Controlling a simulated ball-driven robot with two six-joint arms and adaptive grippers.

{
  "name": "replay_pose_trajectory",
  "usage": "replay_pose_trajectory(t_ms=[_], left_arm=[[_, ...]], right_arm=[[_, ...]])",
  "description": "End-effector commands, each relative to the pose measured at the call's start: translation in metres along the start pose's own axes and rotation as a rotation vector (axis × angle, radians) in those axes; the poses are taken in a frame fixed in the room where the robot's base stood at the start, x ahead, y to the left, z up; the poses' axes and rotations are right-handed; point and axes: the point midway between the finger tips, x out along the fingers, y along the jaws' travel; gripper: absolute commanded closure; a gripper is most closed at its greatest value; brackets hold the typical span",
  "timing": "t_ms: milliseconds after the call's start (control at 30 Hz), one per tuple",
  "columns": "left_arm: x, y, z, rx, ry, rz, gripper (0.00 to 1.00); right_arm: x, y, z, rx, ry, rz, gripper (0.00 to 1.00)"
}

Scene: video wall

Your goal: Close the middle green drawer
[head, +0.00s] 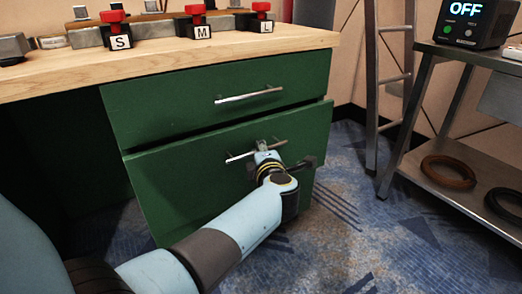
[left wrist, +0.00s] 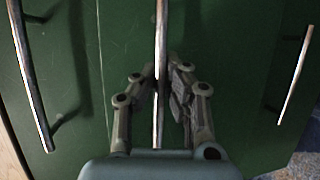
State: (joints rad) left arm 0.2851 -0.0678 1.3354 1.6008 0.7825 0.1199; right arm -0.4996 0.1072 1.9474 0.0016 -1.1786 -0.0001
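The middle green drawer (head: 190,178) is below the top drawer in the head view. Its front stands out a little, with a dark gap above it. Its silvery bar handle (head: 236,157) runs across the upper part of the front. My left gripper (head: 262,147) reaches this handle from the lower left. In the left wrist view the handle (left wrist: 161,30) passes upright between the fingers of my left gripper (left wrist: 160,78), which look closed in on it from both sides. The fingertips are partly hidden in the head view. My right gripper is not in view.
The top drawer (head: 150,105) with its handle (head: 248,96) looks shut. The wooden worktop (head: 60,73) above carries red-topped blocks marked S, M and L. A ladder (head: 390,75) and a metal cart (head: 450,190) stand right. Blue patterned carpet (head: 350,240) is clear in front.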

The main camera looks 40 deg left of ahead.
Motion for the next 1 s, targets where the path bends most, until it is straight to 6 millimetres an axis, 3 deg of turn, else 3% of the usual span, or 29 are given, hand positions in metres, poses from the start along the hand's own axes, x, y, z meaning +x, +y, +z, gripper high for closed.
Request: replay_pose_trajectory(t_ms=[433,567,700,1000], left_arm=[[0.001,0.001,0.0,-0.002,0.0,0.001,1.0],[0.014,0.005,-0.005,-0.002,0.0,0.004,1.0],[0.033,0.01,-0.013,-0.001,0.001,0.004,1.0],[0.036,0.009,-0.015,-0.004,0.002,0.002,0.97]], right_arm=[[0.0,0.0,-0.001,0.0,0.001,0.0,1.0],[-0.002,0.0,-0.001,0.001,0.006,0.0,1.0],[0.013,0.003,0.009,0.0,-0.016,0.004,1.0],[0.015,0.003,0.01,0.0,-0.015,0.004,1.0]])
